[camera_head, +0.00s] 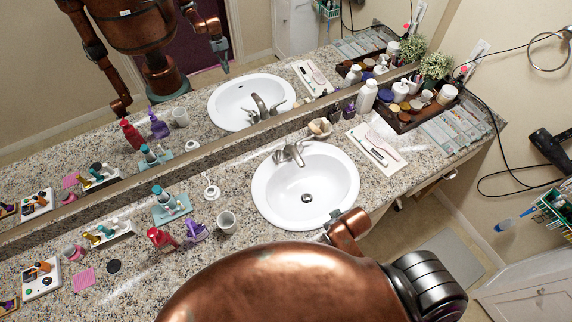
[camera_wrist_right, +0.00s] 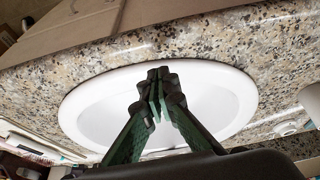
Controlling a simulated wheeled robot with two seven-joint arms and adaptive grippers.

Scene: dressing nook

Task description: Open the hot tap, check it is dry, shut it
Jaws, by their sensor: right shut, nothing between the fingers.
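The silver tap (camera_head: 291,153) stands at the back rim of the white oval sink (camera_head: 268,193), with a spout and small handles beside it. I cannot tell how far either handle is turned. No water stream shows, and the basin looks bare around its drain (camera_head: 306,198). My right gripper (camera_head: 334,216) is at the sink's front rim, apart from the tap. In the right wrist view my right gripper (camera_wrist_right: 158,95) has its fingertips together, empty, over the white basin (camera_wrist_right: 218,105). The tap is not visible there. My left gripper is seen directly in neither view.
A white cup (camera_head: 227,221), red bottle (camera_head: 161,239) and purple bottle (camera_head: 196,232) stand left of the sink. A white tray (camera_head: 385,159) lies to its right, and a dark tray (camera_head: 407,121) of bottles behind. The mirror (camera_head: 185,139) runs along the back.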

